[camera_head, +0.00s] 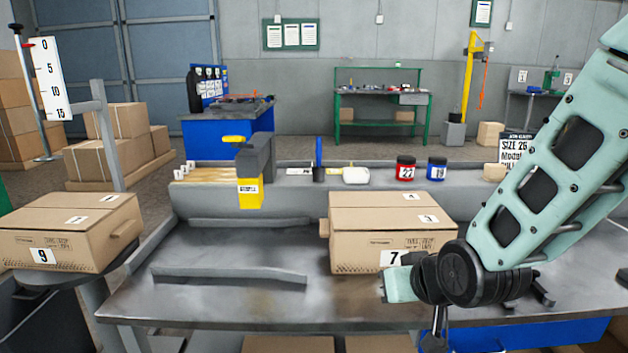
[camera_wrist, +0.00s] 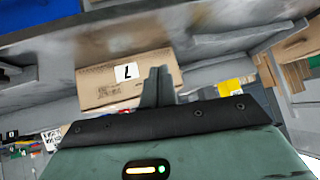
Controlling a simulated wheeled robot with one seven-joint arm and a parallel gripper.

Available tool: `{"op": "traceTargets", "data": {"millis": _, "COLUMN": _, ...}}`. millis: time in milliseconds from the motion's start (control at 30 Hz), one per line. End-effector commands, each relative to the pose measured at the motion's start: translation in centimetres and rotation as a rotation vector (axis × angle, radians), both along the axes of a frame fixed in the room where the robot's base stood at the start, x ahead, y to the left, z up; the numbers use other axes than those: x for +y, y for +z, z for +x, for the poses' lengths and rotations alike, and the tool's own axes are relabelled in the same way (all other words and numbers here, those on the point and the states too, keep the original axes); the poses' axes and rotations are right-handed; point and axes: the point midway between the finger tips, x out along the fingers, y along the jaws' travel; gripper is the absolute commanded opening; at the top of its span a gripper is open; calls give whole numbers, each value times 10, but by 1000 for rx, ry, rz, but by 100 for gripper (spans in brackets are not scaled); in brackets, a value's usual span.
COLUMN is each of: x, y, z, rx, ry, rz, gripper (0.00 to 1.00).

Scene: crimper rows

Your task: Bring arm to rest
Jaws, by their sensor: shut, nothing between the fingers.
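My arm (camera_head: 560,165) reaches in from the right in the head view, pale green with dark cut-outs. It bends at a black joint (camera_head: 460,275) in front of the box marked 7 (camera_head: 375,232). In the wrist view my gripper (camera_wrist: 158,80) shows as two grey fingers close together, shut with nothing between them. The box marked 7 also shows behind the fingers in the wrist view (camera_wrist: 105,85), turned upside down. I cannot tell from these views whether the fingers touch it. In the head view the fingertips are not clearly visible.
The box stands on a grey metal workbench (camera_head: 220,300) with raised ledges. A box marked 9 (camera_head: 60,235) sits on a stand at left. A yellow-and-grey device (camera_head: 252,175), red jar (camera_head: 405,168) and blue jar (camera_head: 436,169) line the back. The bench's left middle is largely clear.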

Motion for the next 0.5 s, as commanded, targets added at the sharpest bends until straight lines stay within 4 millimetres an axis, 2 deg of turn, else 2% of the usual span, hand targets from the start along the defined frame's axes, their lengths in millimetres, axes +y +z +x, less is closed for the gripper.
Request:
{"op": "traceTargets", "data": {"millis": 100, "x": 19, "y": 2, "z": -46, "rx": 152, "ry": 113, "rz": -20, "gripper": 0}}
{"op": "traceTargets", "data": {"millis": 200, "x": 28, "y": 5, "z": -95, "rx": 294, "ry": 225, "rz": -73, "gripper": 0}}
{"op": "traceTargets", "data": {"millis": 300, "x": 28, "y": 8, "z": -137, "rx": 410, "ry": 316, "rz": -142, "gripper": 0}}
{"op": "traceTargets", "data": {"millis": 500, "x": 12, "y": 17, "z": -202, "rx": 578, "ry": 443, "rz": -290, "gripper": 0}}
